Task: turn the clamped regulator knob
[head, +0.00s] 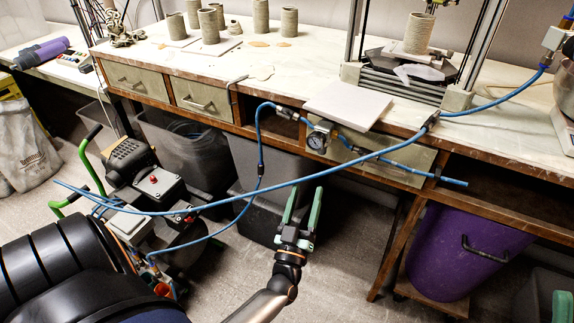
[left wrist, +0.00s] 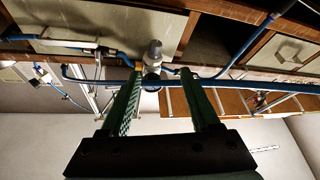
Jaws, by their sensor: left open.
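The regulator (head: 319,137), with a round gauge on its face, sits at the bench's front edge among blue hoses. My left gripper (head: 303,198) has two green fingers spread apart, pointing up toward the regulator from below; it is open and empty. In the left wrist view a silver knob-like cylinder (left wrist: 155,50) and a dark round part beneath it show between and beyond the open fingertips (left wrist: 160,76). No contact is visible. A green piece (head: 562,306) at the lower right edge looks like a finger of my right gripper; the rest is out of frame.
A blue hose (head: 240,198) runs across the view in front of the bench (head: 300,72), passing near my left gripper. A thin board (head: 348,104) lies above the regulator. A compressor (head: 135,180) stands at left, grey bins (head: 262,160) below, a purple bin (head: 462,250) at right.

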